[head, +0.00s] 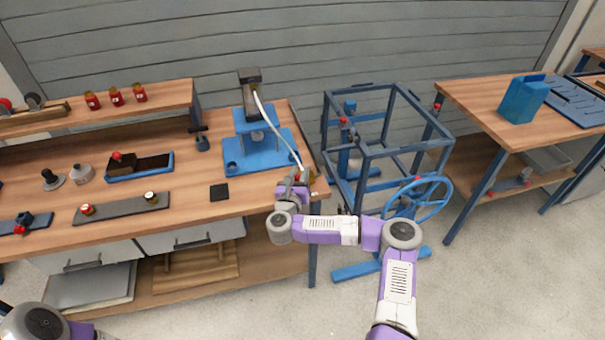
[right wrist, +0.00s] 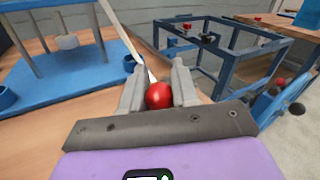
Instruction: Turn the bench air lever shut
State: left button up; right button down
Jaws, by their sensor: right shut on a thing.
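The bench air lever shows as a red knob (right wrist: 159,95) between the two fingers of my right gripper (right wrist: 158,90) in the right wrist view. The fingers are shut on it. In the head view my right gripper (head: 293,182) is at the right front corner of the wooden bench, and it mostly hides the lever there. A pale hose (head: 274,124) runs from the blue press (head: 258,145) down to this corner. The lever's angle cannot be told. Of my left arm, only a part shows at the lower left of the head view; its gripper is out of view.
A blue frame with a handwheel (head: 420,198) stands on the floor right of the bench. A second table (head: 480,100) with a blue box (head: 523,98) is at the far right. A black pad (head: 219,192) lies on the bench left of my right gripper.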

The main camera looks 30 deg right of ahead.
jog(key=shift+w+a+r+m+g+h+p, duration=0.1)
jog(key=shift+w+a+m+g+h+p, duration=0.1)
jog(key=shift+m+g+h, duration=0.35)
jog(key=shift+w+a+r+m+g+h+p, duration=0.1)
jog(key=shift+w+m+g+h+p, duration=0.1)
jog(key=shift+m+g+h, duration=0.35)
jog(key=m+g+h+p, duration=0.1)
jog(key=g+p, duration=0.1)
jog(key=m+g+h+p, duration=0.1)
jog(key=m+g+p, duration=0.1)
jog(key=shift+w+g+h, duration=0.3)
jog(key=shift+w+g, duration=0.1)
jog(key=shift+w+f+m+g+h+p, duration=0.15)
jog(key=shift+m+g+h+p, duration=0.15)
jog(key=shift+m+g+p, duration=0.35)
jog(key=shift+w+m+g, duration=0.2)
jog(key=shift+m+g, duration=0.55)
jog(key=shift+g, duration=0.5)
jog(key=shift+d, duration=0.1)
jog(key=shift+w+d+m+g+h, duration=0.15)
jog(key=shift+m+g, duration=0.25)
jog(key=shift+g, duration=0.25)
jog(key=shift+w+m+g+h, duration=0.15)
jog(key=shift+m+g, duration=0.25)
jog(key=shift+g, duration=0.25)
jog(key=c, duration=0.9)
grip_release()
jog(key=shift+s, duration=0.1)
jog(key=shift+o, duration=0.2)
